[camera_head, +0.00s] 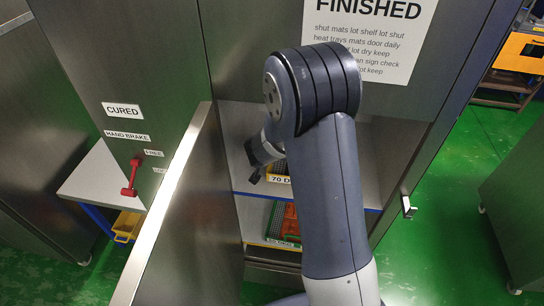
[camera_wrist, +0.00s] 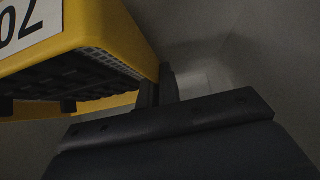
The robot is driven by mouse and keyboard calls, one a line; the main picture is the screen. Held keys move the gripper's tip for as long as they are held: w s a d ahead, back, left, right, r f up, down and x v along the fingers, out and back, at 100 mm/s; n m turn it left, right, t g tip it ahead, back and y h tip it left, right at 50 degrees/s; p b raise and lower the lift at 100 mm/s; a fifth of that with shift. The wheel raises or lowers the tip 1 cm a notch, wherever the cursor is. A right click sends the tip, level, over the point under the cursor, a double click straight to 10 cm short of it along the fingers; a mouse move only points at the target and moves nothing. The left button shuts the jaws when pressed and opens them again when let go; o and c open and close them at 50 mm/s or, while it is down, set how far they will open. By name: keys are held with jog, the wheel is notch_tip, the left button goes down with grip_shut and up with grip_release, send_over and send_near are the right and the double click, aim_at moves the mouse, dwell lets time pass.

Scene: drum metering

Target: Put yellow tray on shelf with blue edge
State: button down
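In the wrist view, a yellow tray (camera_wrist: 110,30) with a partly cut-off label and a dark slatted face fills the upper left. My gripper (camera_wrist: 160,82) has its fingers close together at that tray's corner. In the head view my gripper (camera_head: 256,177) is just left of the tray. Whether the fingers pinch the tray is unclear.
An open metal door (camera_head: 180,190) stands left of the cabinet opening. Below the blue-edged shelf, a lower shelf holds an orange and green tray (camera_head: 284,222). A red hand-brake lever (camera_head: 130,178) is at left. Another yellow tray (camera_head: 127,227) is under a side table.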

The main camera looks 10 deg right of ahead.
jog(key=shift+f, duration=0.65)
jog(key=shift+w+f, duration=0.1)
jog(key=shift+w, duration=0.1)
jog(key=c, duration=2.1)
grip_release()
jog(key=shift+f, duration=0.25)
jog(key=o, duration=0.5)
jog(key=shift+c, duration=0.2)
jog(key=shift+r, duration=0.1)
